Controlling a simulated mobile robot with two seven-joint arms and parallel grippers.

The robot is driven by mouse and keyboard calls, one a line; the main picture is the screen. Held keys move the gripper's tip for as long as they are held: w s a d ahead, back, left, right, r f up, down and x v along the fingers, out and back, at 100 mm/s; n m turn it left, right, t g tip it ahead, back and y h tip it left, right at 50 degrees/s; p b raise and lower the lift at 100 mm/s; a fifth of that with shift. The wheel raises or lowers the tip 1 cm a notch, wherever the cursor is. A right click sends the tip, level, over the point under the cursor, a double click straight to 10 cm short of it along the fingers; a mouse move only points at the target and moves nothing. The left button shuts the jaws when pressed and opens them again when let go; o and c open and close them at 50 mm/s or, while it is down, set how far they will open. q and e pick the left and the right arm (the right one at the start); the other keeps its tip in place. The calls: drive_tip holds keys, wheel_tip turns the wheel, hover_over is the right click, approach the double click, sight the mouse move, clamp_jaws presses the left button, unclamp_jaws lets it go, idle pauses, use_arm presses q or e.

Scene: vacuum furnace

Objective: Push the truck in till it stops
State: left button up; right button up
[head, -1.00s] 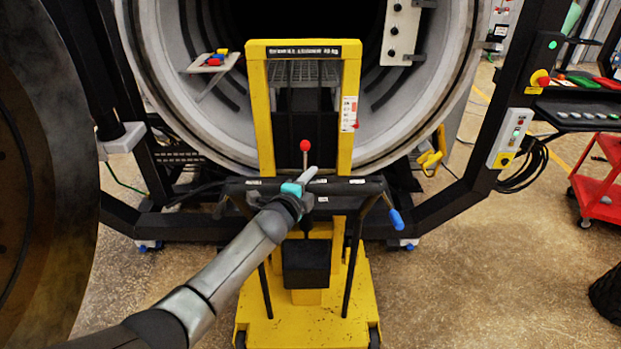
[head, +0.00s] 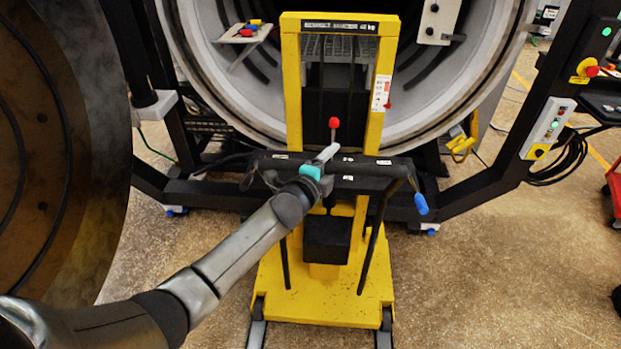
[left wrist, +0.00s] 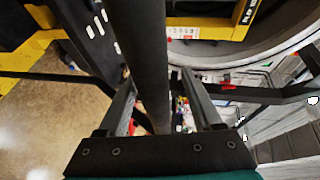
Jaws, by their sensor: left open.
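The yellow truck (head: 268,284) stands upright on the floor in front of the round furnace mouth (head: 207,100). Its dark push bar (head: 375,168) runs across the near side, with a red-knobbed lever (head: 333,122) above it. My left gripper (head: 328,154) is at the middle of the bar, with its jaws open. In the left wrist view a dark round bar (left wrist: 140,50) passes between the two fingers; whether they touch it I cannot tell. The truck's far end is hidden behind its mast. My right gripper is not in view.
A large round door (head: 60,150) stands close on the left. A black frame (head: 480,195) surrounds the furnace, with a control box (head: 548,128) on its right post. A blue-tipped lever (head: 421,204) sticks out right of the bar. Bare floor lies at lower right.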

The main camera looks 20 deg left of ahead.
use_arm(q)
drive_tip(key=p+v, duration=0.1)
drive_tip(key=v, duration=1)
drive_tip(key=shift+s+r, duration=0.15)
drive_tip(key=shift+s, duration=0.05)
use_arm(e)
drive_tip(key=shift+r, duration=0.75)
